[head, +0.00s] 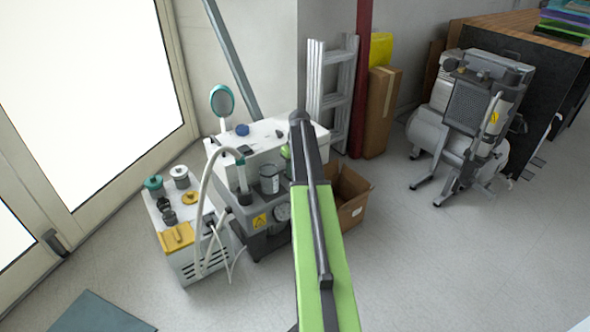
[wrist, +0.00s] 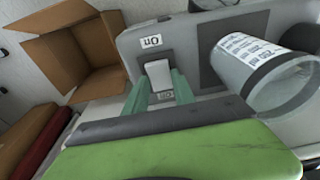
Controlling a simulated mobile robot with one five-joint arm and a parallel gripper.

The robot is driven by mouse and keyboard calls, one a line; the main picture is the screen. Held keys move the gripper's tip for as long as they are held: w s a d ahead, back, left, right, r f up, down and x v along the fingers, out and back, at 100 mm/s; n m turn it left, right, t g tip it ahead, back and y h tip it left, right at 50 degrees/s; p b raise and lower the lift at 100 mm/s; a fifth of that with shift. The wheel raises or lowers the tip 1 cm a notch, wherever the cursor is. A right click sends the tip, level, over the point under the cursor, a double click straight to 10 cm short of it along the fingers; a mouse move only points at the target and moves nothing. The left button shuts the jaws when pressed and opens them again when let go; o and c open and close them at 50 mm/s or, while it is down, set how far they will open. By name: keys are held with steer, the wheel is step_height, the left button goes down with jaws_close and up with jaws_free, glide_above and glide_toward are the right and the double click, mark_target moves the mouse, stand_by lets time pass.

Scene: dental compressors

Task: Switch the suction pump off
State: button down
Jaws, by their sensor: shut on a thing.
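The suction pump appears to be the grey unit (head: 262,240) with a clear jar (head: 269,179), a gauge and a yellow warning label, in the middle of the head view. In the wrist view its grey panel (wrist: 195,45) carries a pale rocker switch (wrist: 159,73) in a dark frame. A label "On" (wrist: 151,42) sits above the switch, and a label reading "Off" is partly hidden below it. My gripper (wrist: 161,84) has its two green fingers at either side of the switch, shut on it. In the head view my arm hides the gripper and the switch.
An open cardboard box (head: 351,197) stands right beside the pump. A white unit (head: 188,225) with caps and hoses stands to the left. A grey compressor (head: 470,120) stands at the right. A ladder (head: 331,85) leans behind. The floor at front right is clear.

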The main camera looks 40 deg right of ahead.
steer(key=c, duration=1)
jaws_free()
steer(key=shift+c, duration=0.2)
step_height(320, 180, up, 17)
steer(key=s+p, duration=0.2)
steer(key=p, duration=1.5)
steer(key=shift+s+a+r, duration=0.15)
steer(key=shift+s, duration=0.05)
